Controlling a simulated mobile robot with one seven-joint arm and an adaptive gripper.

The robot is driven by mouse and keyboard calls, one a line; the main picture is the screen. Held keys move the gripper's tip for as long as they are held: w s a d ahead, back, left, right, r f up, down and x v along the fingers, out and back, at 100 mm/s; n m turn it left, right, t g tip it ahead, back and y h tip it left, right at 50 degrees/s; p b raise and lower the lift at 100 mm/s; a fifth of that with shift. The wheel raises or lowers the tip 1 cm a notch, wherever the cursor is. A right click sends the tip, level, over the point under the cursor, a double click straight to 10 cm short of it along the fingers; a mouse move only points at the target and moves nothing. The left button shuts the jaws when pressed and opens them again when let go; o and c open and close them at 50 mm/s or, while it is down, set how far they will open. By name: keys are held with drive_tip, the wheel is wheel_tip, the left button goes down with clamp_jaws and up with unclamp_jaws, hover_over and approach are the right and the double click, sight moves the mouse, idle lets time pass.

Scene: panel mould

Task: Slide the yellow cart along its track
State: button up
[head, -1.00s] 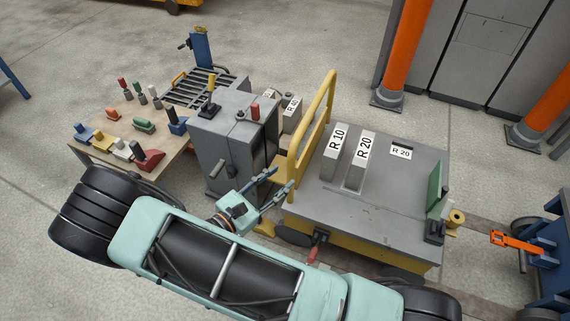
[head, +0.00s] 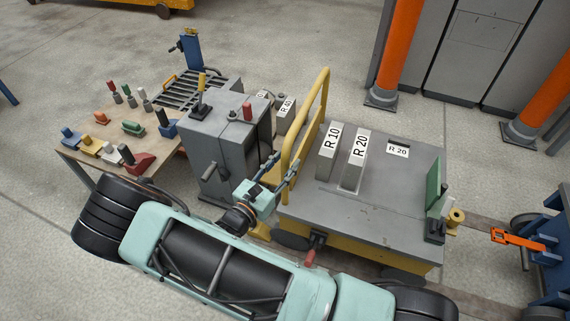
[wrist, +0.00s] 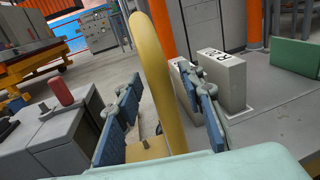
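The yellow cart (head: 360,228) has a grey top and a yellow upright handle (head: 322,92) at its left end. It stands on a track (head: 489,232) in the floor. My gripper (head: 283,167) is at the lower part of the handle, on its near side. In the wrist view, my gripper (wrist: 164,95) is open, with one blue-padded finger on each side of the yellow handle bar (wrist: 152,65). A gap shows on the left of the bar; the right finger looks very close to it, and contact cannot be told.
Blocks marked R 10 (head: 329,150) and R 20 (head: 356,160) stand on the cart. A grey cabinet (head: 222,150) with levers is close left of the handle. A red-handled lever (head: 311,256) is low on the cart's near side. An orange hook (head: 515,239) lies beyond the right end.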

drive_tip(key=shift+w+d, duration=0.1)
drive_tip(key=shift+w, duration=0.1)
drive_tip(key=shift+c, duration=0.2)
clamp_jaws()
drive_tip(key=shift+s+d, duration=0.1)
drive_tip(key=shift+d, duration=0.05)
